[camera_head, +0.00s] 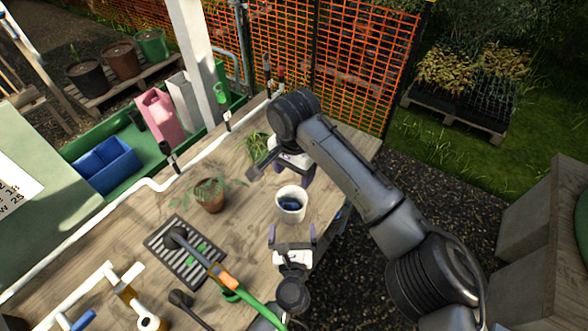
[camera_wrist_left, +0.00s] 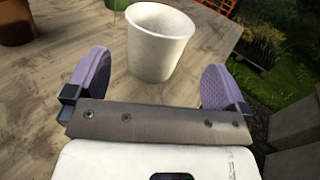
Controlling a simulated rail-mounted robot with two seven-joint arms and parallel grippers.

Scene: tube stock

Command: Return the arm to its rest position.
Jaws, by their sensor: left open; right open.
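My left gripper (camera_head: 292,235) is open and empty, low over the table on the near side of a white pot (camera_head: 281,206). In the left wrist view its two purple finger pads stand wide apart (camera_wrist_left: 155,80), with the white pot (camera_wrist_left: 158,45) just beyond them and nothing between them. My right gripper (camera_head: 280,176) is on the far side of the white pot, its arm reaching in from the right. Its fingers are apart and I see nothing held. The pot is upright, with something dark blue inside.
A potted plant (camera_head: 211,198) stands left of the white pot. A black drain tray (camera_head: 165,243) with a hose wand (camera_head: 220,277) lies at the near left. Green stems (camera_head: 256,149) lie behind the right gripper. The table's right edge is close to the white pot.

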